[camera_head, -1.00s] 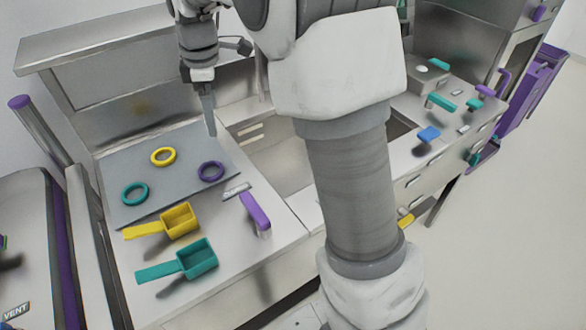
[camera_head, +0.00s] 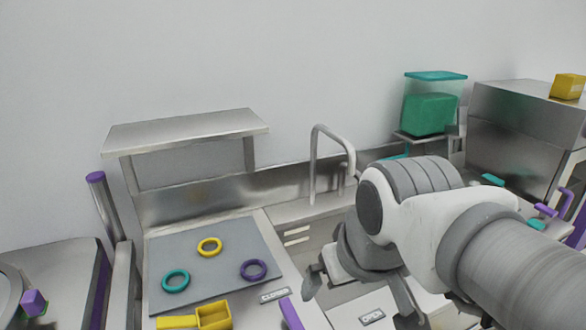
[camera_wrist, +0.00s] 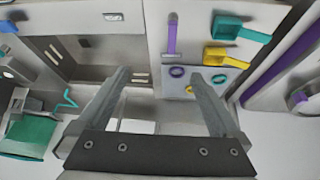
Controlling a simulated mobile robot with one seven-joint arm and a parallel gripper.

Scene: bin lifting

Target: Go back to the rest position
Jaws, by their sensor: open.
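My gripper (camera_head: 358,292) is raised in front of the sink, right of the grey mat, with its fingers spread and nothing between them. In the wrist view my gripper (camera_wrist: 158,76) also shows two parted fingers with an empty gap. My arm reaches in from the lower right of the head view and hides part of the counter and sink.
A grey mat (camera_head: 165,252) holds a yellow ring (camera_head: 209,247), a teal ring (camera_head: 176,281) and a purple ring (camera_head: 253,270). A yellow scoop (camera_head: 212,316) lies in front. A tap (camera_head: 314,165) stands behind the sink. A green-filled bin (camera_head: 428,114) stands at back right.

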